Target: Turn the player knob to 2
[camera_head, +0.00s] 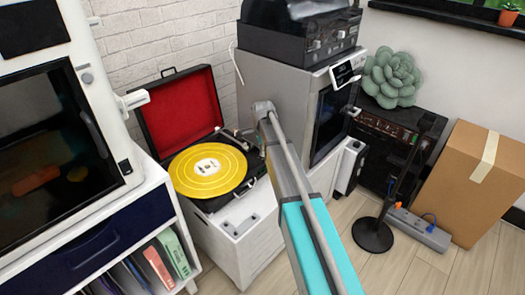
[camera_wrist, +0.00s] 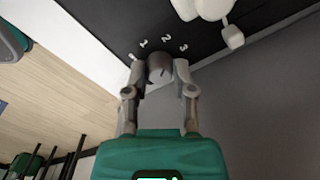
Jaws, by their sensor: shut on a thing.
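The player (camera_head: 210,172) is a case with a raised red-lined lid and a yellow record, on a white cabinet in the head view. In the wrist view its dark panel (camera_wrist: 105,22) carries the white numerals 1, 2 and 3 in an arc, with another small mark left of the 1. The grey round knob (camera_wrist: 159,68) sits below the numerals. My gripper (camera_wrist: 157,74) is shut on the knob, one finger on each side. I cannot tell which numeral the knob points to.
A grey machine (camera_head: 285,85) with a dark door stands close right of the player. A white-framed machine (camera_head: 108,150) stands at the left on a shelf unit. A black stand (camera_head: 373,236), a cardboard box (camera_head: 470,195) and a power strip (camera_head: 418,229) are on the floor at right.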

